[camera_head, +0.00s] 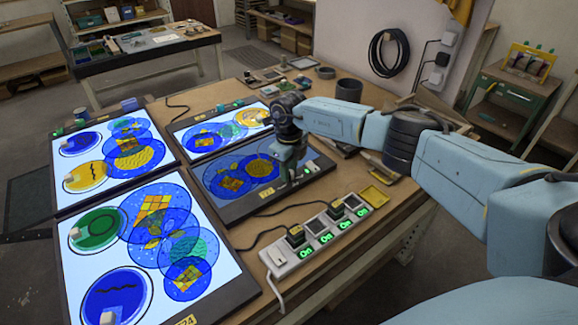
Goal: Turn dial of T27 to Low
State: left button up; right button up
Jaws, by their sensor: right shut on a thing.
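A dimly lit light panel (222,201) lies on the wooden table in the middle. It has blue and yellow glass circles and a yellow tag (267,194) that seems to read T27. My right gripper (289,177) points down over the right end of this panel. It is shut on a small part there, apparently the dial, which the fingers mostly hide. The dial's setting cannot be read. A small pale block (311,166) shows just right of the fingers. My left gripper is not in view.
Brightly lit panels with coloured glass lie around it: one behind (182,128), two at left (60,187) (67,268). A white power strip (279,268) with green On lights and plugged cables lies in front right. A dark cylinder (349,90) stands behind my arm.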

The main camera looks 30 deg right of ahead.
jog(key=m+p, duration=0.2)
jog(key=m, duration=0.4)
dwell(0.6)
jog(key=o, duration=1)
notch_tip(320, 180, up, 14)
jog(key=shift+f, duration=0.25)
jog(key=shift+f, duration=0.1)
